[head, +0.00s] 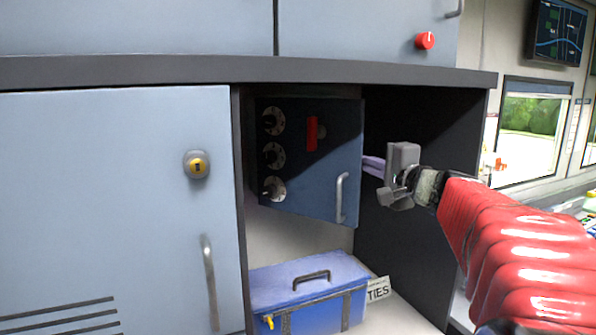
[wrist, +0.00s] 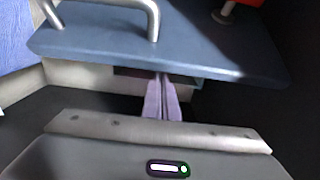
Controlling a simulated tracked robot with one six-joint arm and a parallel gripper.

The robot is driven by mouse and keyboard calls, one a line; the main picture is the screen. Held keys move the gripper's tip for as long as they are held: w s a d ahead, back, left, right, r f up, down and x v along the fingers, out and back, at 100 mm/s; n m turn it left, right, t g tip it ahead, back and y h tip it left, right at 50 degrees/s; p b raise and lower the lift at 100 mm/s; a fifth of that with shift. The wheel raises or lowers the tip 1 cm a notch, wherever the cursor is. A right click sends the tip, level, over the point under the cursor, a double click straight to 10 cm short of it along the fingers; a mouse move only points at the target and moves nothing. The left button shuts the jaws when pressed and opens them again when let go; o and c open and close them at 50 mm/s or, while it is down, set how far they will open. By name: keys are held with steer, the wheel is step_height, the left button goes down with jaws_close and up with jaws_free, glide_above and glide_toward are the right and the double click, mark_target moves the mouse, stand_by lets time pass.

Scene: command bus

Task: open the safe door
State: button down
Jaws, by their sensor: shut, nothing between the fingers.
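The safe door (head: 320,165) is dark blue, with a column of three dials (head: 273,156), a red lever (head: 312,133) and a silver handle (head: 341,198). It hangs in the open cabinet bay and looks ajar, its right edge angled outward. My gripper (head: 372,166) is at that right edge, its purple fingers together and empty, tips partly hidden behind the door.
A blue toolbox (head: 300,285) stands on the bay floor below the safe, with a card (head: 378,290) beside it. A closed cabinet door (head: 110,200) with a yellow lock (head: 197,165) is on the left. The dark bay wall (head: 420,240) is close behind my gripper. A counter edge (head: 180,70) runs above.

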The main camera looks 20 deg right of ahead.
steer(key=a, duration=1.7)
steer(key=shift+s, duration=0.25)
stand_by(1.6)
steer(key=shift+d, duration=3)
